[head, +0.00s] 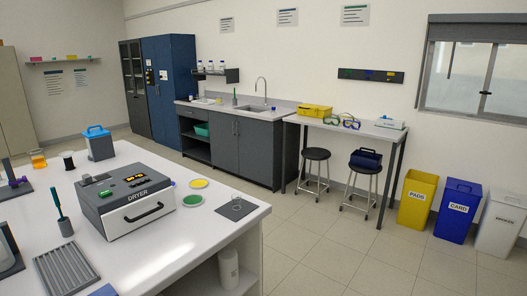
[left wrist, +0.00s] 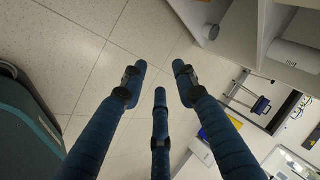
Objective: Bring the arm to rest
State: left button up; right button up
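My left gripper (left wrist: 160,78) shows in the left wrist view. Its three dark blue fingers are spread apart, with nothing between them. It hangs over the tiled floor (left wrist: 75,45), with the bench's lower shelf off to the upper right. Neither of my grippers nor my arms shows in the head view. My right gripper is in no view.
A white bench (head: 165,258) with a grey dryer (head: 125,200) and lab items fills the head view's lower left. A white bottle (head: 228,268) stands on its lower shelf. Two stools (head: 316,154), a side table (head: 345,127) and three bins (head: 417,198) stand beyond clear floor.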

pick_arm(q)
jog(key=s+d+f+n+g, duration=0.1)
jog(key=s+f+n+g, duration=0.2)
jog(key=s, duration=1.3)
jog(key=s+f+n+g+y, duration=0.1)
jog(key=s+f+n+g, duration=0.3)
jog(key=s, duration=1.2)
notch_tip(320, 180, down, 2)
jog(key=shift+d+f+n, duration=0.2)
jog(key=shift+d+n, duration=0.15)
jog(key=shift+n, duration=0.85)
